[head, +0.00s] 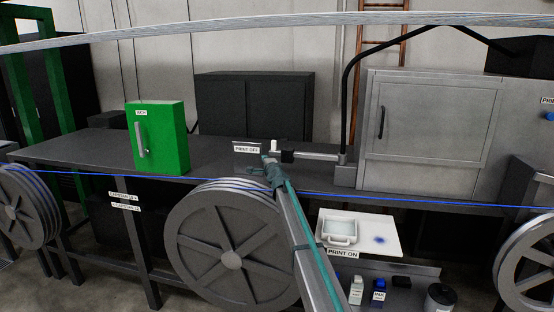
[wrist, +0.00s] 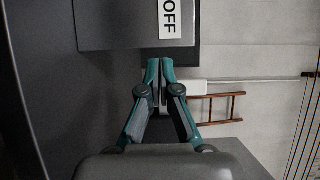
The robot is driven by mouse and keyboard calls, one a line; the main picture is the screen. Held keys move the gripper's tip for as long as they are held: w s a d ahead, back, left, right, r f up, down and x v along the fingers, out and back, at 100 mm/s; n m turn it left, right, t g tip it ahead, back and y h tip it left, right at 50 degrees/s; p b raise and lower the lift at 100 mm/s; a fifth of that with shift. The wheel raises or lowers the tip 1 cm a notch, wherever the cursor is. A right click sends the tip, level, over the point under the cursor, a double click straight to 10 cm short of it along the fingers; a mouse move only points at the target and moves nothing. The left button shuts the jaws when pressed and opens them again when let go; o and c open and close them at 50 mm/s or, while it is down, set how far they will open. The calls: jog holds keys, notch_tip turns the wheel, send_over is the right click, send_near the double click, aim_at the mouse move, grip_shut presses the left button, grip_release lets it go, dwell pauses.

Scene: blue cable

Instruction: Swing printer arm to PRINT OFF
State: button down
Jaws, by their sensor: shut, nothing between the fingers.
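The printer arm (head: 318,156) is a thin grey bar reaching left from a grey post on the bench. A black block (head: 288,156) and an upright white piece (head: 274,145) are at its left end, just right of the PRINT OFF sign (head: 246,149). My teal gripper (head: 266,160) is at this end, in front of the sign. In the wrist view its fingertips (wrist: 160,63) are together and empty, close to the plate with the OFF label (wrist: 170,18). A white piece (wrist: 188,87) lies just right of the fingers; contact cannot be told.
A green box (head: 170,148) stands on the dark bench (head: 84,150) to the left. A large grey cabinet (head: 425,130) stands to the right. The PRINT ON label (head: 343,253) is lower right.

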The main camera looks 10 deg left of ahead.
jog(key=shift+w+a, duration=0.1)
jog(key=shift+w, duration=0.2)
jog(key=shift+s, duration=0.15)
